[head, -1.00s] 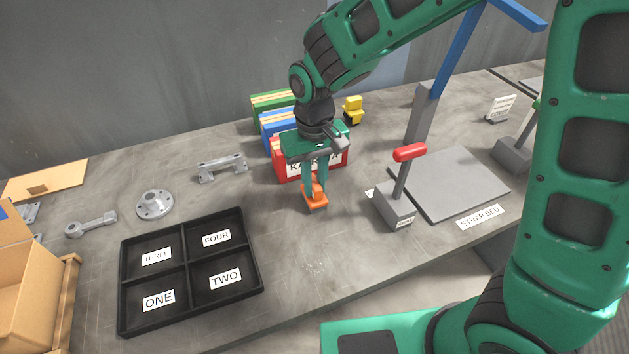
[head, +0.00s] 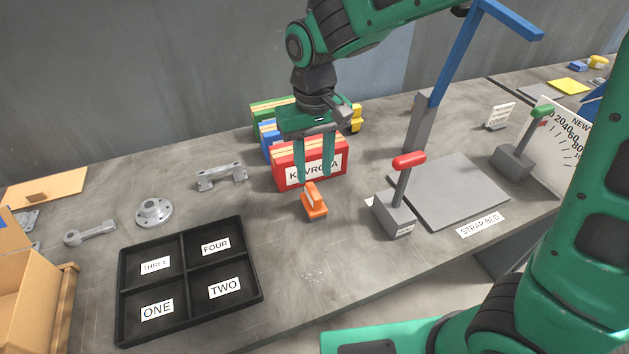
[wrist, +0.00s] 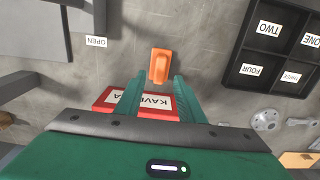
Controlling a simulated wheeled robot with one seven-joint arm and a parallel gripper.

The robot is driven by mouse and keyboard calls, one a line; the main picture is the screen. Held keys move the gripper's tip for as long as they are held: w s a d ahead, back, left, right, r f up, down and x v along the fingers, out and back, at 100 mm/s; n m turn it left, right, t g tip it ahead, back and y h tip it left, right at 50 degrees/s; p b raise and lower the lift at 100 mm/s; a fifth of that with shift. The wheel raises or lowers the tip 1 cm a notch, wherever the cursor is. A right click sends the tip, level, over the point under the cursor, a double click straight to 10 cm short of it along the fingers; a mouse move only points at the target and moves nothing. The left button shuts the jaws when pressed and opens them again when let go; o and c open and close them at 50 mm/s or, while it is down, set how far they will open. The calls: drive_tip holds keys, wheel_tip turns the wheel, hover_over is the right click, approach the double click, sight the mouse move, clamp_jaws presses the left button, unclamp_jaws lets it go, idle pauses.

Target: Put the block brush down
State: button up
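The block brush (head: 314,203) is orange and lies on the grey bench top, in front of the red KAVROVA box (head: 318,163). It also shows in the wrist view (wrist: 160,66), beyond the fingertips and with bare bench around it. My gripper (head: 313,180) is above and just behind the brush, pointing down in front of the red box. Its two green fingers are apart with nothing between them, and they also show apart in the wrist view (wrist: 157,80). The brush appears clear of the fingers.
A black four-compartment tray (head: 262,292) stands left of the brush. A grey lever base with a red handle (head: 409,160) stands to the right, beside the flat grey strap bed (head: 455,190). Metal parts, including a round flange (head: 153,212), lie at the left. Pale specks (head: 314,274) lie near the front edge.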

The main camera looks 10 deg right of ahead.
sight(314, 191)
drive_tip(key=shift+r, duration=2.25)
